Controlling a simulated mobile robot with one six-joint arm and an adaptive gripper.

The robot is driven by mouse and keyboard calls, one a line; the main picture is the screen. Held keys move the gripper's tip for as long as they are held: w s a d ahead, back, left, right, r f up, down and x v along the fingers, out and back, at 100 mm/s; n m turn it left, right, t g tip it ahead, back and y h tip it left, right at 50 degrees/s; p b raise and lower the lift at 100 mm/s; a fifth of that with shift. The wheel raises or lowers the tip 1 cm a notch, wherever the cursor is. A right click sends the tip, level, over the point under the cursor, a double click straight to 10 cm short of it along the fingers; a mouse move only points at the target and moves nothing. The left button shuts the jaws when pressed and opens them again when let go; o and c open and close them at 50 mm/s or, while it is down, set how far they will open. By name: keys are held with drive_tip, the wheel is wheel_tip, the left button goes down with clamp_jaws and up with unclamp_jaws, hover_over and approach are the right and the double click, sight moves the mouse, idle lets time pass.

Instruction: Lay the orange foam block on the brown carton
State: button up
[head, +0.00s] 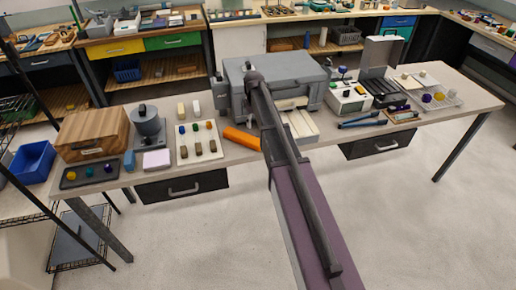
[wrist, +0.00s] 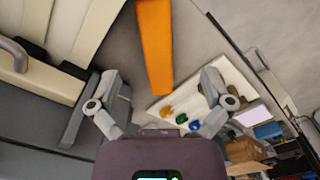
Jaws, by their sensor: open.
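The orange foam block (head: 241,138) lies on the long bench near its front edge, left of my arm. In the wrist view the block (wrist: 155,45) is a long orange bar ahead of my gripper (wrist: 160,92), near the middle line. The fingers are open, apart, with nothing between them and not touching the block. The brown carton (head: 92,135) is a large brown, striped box at the bench's left end, with its top bare. A brown patch at the lower right of the wrist view may be it. My fingers cannot be made out in the head view.
Between block and carton stand a white board (head: 212,146) with small coloured pieces, a grey round device (head: 147,125) and a pink-white pad (head: 156,160). A dark tray (head: 75,178) lies before the carton. A large grey case (head: 240,70) stands behind the block.

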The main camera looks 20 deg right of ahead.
drive_tip(key=s+a+m, duration=0.2)
drive_tip(key=s+m, duration=0.2)
drive_tip(key=s, duration=1)
drive_tip(key=s+a+m, duration=0.3)
drive_tip(key=s+m, duration=0.1)
drive_tip(key=s, duration=1)
drive_tip(key=shift+m, duration=0.3)
